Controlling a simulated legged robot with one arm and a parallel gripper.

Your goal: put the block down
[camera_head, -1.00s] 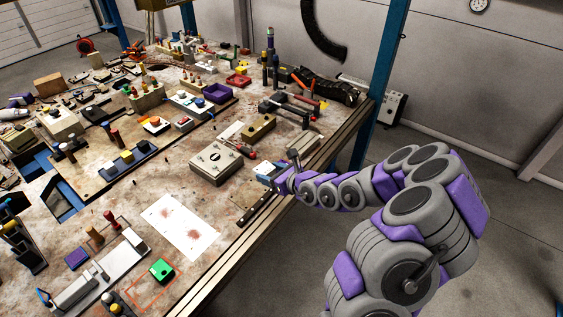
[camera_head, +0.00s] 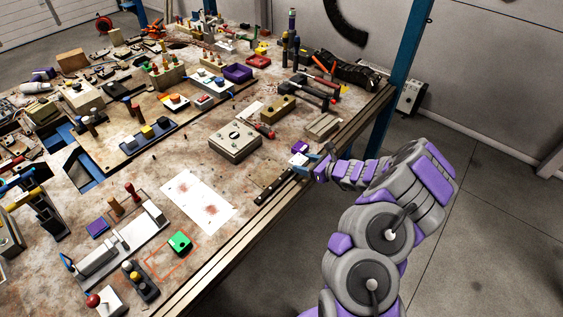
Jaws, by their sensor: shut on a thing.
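My gripper (camera_head: 307,160) is at the right end of my arm's reach over the bench's near edge, right of a grey box with a dial (camera_head: 235,140). It is shut on a small block, mostly hidden by the jaws. A purple patch (camera_head: 300,147) and a white-and-blue patch show at the fingertips, and I cannot tell which of them is the block. I also cannot tell whether it touches the bench top (camera_head: 235,185).
A white stained sheet (camera_head: 193,201) lies left of my gripper. A dark bar (camera_head: 274,187) lies along the near edge. A green block (camera_head: 180,243) sits by a red outline (camera_head: 172,262). A grey tray (camera_head: 322,125) and hammers (camera_head: 308,92) stand beyond my gripper.

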